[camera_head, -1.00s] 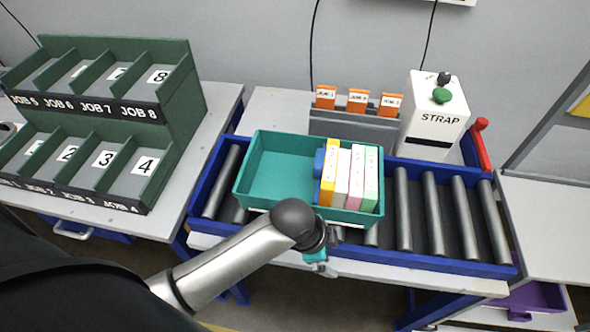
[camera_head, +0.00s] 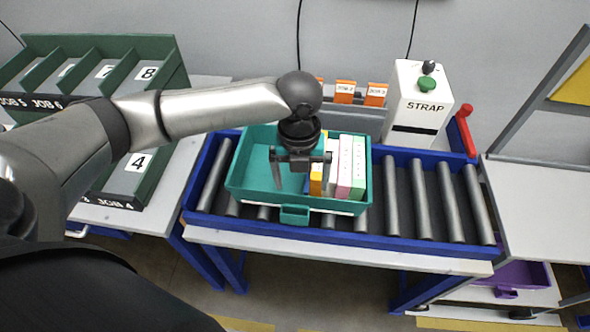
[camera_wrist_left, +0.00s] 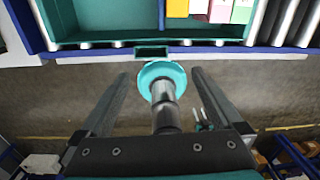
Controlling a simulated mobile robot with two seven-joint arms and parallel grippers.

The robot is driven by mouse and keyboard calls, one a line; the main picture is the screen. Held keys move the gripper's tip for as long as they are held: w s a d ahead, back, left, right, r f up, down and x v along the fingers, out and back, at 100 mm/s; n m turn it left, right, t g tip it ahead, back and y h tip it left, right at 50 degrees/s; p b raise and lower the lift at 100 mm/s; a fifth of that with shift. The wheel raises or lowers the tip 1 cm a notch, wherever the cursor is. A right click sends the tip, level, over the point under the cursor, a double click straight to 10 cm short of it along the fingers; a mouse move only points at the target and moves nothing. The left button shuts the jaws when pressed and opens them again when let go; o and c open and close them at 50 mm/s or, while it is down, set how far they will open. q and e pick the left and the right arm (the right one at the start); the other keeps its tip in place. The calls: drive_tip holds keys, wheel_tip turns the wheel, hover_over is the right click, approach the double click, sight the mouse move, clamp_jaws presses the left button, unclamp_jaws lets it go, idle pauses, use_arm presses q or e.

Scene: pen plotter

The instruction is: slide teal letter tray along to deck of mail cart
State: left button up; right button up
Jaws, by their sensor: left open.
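The teal letter tray (camera_head: 248,172) sits on the blue-framed roller conveyor, with upright yellow, white, pink and green items in its right part. Its front handle (camera_head: 295,214) faces me and also shows in the left wrist view (camera_wrist_left: 152,52). My left gripper (camera_head: 301,188) is open, fingers down, raised over the front of the tray in the head view and apart from the handle. In the left wrist view a teal disc on a metal stem shows between the fingers. A grey table-like surface (camera_head: 540,200) with uprights stands at the right; I cannot tell whether it is the mail cart's deck.
The conveyor rollers (camera_head: 422,200) right of the tray are clear. A white STRAP box (camera_head: 417,115) and a red lever (camera_head: 466,130) stand behind them. A green job rack (camera_head: 150,165) stands at the left. A purple bin (camera_head: 510,290) is low at the right.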

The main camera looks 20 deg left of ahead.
sight(295, 210)
use_arm(q)
drive_tip(key=shift+a+r+m, duration=0.45)
drive_tip(key=shift+a+m, duration=0.05)
drive_tip(key=shift+a, duration=0.2)
use_arm(e)
drive_tip(key=shift+d, duration=0.25)
use_arm(q)
wheel_tip(295, 210, down, 15)
drive_tip(key=shift+f+b, duration=0.15)
drive_tip(key=shift+b, duration=0.65)
use_arm(e)
drive_tip(key=shift+f, duration=0.8)
use_arm(q)
clamp_jaws()
